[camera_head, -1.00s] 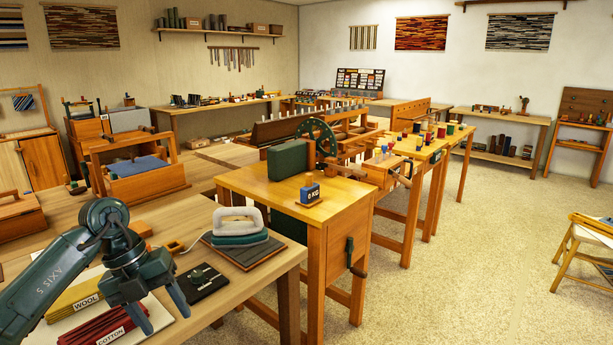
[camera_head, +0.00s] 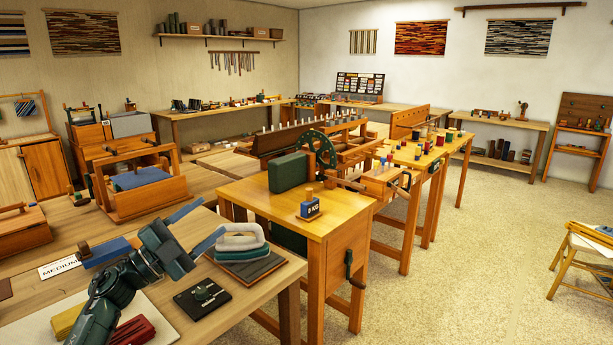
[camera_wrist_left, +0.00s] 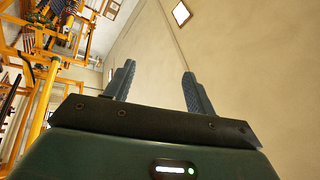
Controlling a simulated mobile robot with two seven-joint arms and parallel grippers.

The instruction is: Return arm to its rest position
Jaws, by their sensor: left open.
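My left arm comes in from the lower left in the head view. Its gripper (camera_head: 199,227) is held above the front table (camera_head: 262,293), with its fingers spread apart and nothing between them. In the left wrist view the two fingers (camera_wrist_left: 159,88) are also apart and empty, with a wall and orange-yellow wooden frames beyond. In the head view the arm covers part of the red bundle (camera_head: 136,331) and the yellow bundle (camera_head: 66,321) on a pale board. My right gripper is not in view.
A blue block (camera_head: 107,253) stands by a MEDIUM label (camera_head: 59,267). A wooden table (camera_head: 300,235) with a green box (camera_head: 288,170) is behind. Open floor (camera_head: 470,280) lies right.

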